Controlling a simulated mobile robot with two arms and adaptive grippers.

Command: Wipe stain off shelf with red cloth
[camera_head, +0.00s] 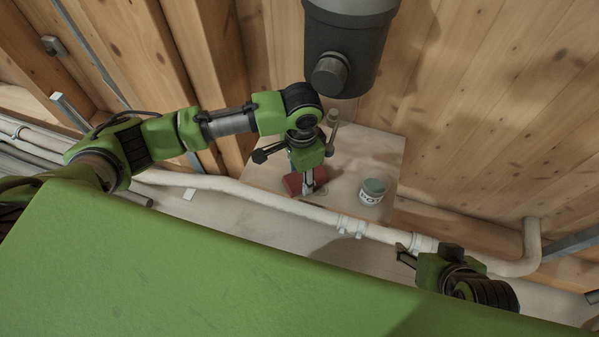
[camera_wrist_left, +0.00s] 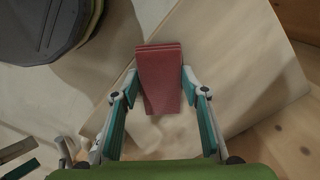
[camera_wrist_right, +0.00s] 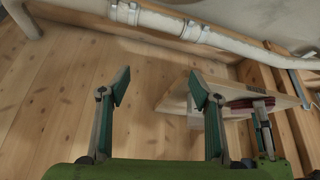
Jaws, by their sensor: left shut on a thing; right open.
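The red cloth (camera_head: 292,184) is a folded block at the left front of the pale wooden shelf (camera_head: 350,150). My left gripper (camera_head: 307,188) is shut on it, low over the shelf. In the left wrist view the cloth (camera_wrist_left: 160,75) sits between the two fingers. I cannot tell if its underside touches the wood. The shelf also shows at the right of the right wrist view (camera_wrist_right: 172,102). I cannot make out a clear stain; the cloth and gripper cover part of the surface. My right gripper (camera_wrist_right: 158,88) is open and empty, apart from the shelf at the lower right of the head view.
A small labelled jar (camera_head: 373,190) stands on the shelf, right of the cloth. A dark grey cylindrical machine (camera_head: 348,45) hangs above the shelf's back. A white pipe (camera_head: 270,204) runs along the shelf's front. Plank walls (camera_head: 480,110) stand behind and to the right.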

